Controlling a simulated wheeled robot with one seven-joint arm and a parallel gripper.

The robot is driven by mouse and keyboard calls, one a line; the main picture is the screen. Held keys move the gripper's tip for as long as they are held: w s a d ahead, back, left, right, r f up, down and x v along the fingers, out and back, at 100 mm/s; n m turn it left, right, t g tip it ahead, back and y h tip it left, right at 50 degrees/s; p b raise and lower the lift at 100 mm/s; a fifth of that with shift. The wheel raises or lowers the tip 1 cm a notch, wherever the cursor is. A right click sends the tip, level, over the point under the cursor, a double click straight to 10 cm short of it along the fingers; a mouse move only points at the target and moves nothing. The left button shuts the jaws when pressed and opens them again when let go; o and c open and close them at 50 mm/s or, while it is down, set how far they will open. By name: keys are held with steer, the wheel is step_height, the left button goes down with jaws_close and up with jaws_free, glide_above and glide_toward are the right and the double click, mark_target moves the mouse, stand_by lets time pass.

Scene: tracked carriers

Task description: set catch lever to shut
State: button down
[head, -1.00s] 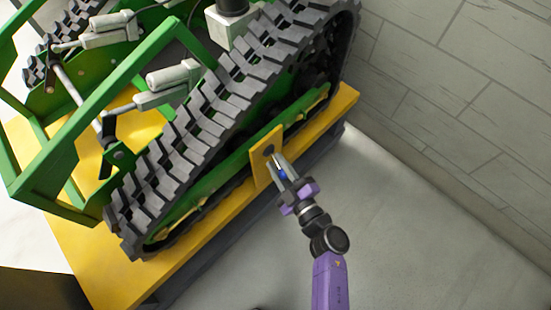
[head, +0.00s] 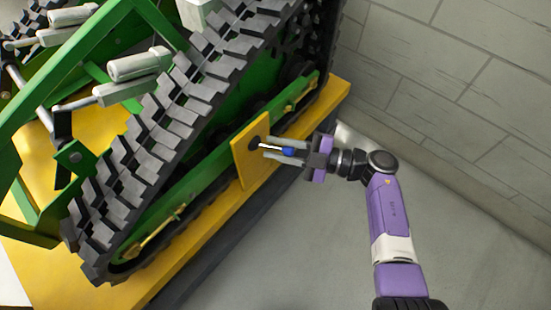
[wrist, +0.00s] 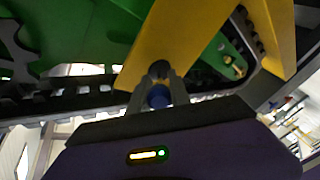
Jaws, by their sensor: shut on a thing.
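The catch lever shows as a short pin with a blue knob (head: 288,151). It comes off a dark round pivot (head: 254,143) on a yellow plate (head: 245,168) at the side of the tracked carrier. In the head view the lever points right, away from the pivot. My gripper (head: 271,150) is shut on the lever, its fingers on either side of it, from the right. In the wrist view the blue knob (wrist: 158,96) sits between my fingers, with the dark pivot just beyond. The fingers hide part of the lever.
The green carrier (head: 225,137) with its dark track (head: 160,115) stands on a yellow platform (head: 325,102) at left. A grey block wall (head: 440,70) rises at upper right. The grey floor (head: 290,240) is open in front of the platform.

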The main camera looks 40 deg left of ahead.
steer(key=g+b, duration=0.1)
steer(key=n+b, duration=0.1)
steer(key=shift+w+a+f+g+h+b, duration=0.1)
steer(key=shift+w+f+g+h+b, duration=0.15)
steer(key=shift+f+g+h+b, duration=0.15)
steer(key=shift+w+a+r+n+g+b, duration=0.15)
steer(key=shift+n+g+b, duration=0.15)
steer(key=shift+b, duration=0.2)
steer(key=shift+r+h, duration=0.15)
steer(key=shift+h, duration=0.15)
steer(key=c, duration=1.2)
jaws_free()
steer(key=shift+r, duration=0.1)
steer(key=b+v, duration=0.1)
steer(key=v, duration=0.6)
steer(key=shift+w+d, duration=0.2)
steer(key=shift+d, duration=0.1)
steer(key=shift+d, duration=0.1)
